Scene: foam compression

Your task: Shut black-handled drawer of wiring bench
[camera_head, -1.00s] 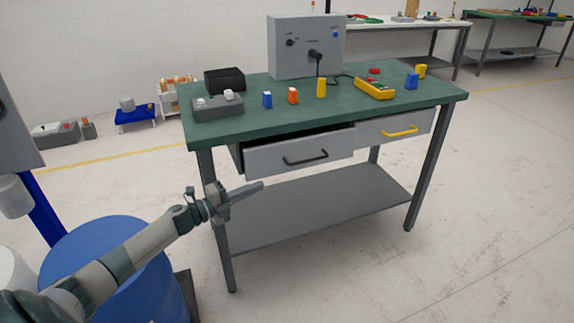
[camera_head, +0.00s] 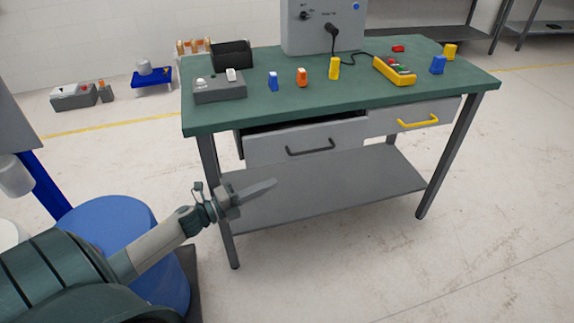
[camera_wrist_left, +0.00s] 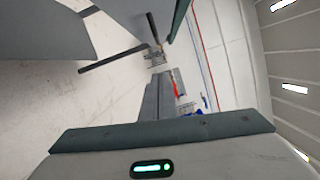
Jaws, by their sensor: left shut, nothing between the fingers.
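The wiring bench has a green top (camera_head: 300,104). Its black-handled drawer (camera_head: 270,151) is on the left under the top and stands partly open, with a dark gap along its upper edge. The black handle (camera_head: 310,149) is on its front. My left gripper (camera_head: 268,187) is shut and empty, below and in front of this drawer's left part, apart from the handle in the picture. In the left wrist view the shut fingers (camera_wrist_left: 157,98) point up the picture; the handle cannot be made out there. My right gripper is out of view.
A yellow-handled drawer (camera_head: 416,118) is to the right and looks shut. A lower shelf (camera_head: 330,188) spans the bench legs. A blue drum (camera_head: 110,225) stands at the lower left beside my arm. The floor in front of the bench is clear.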

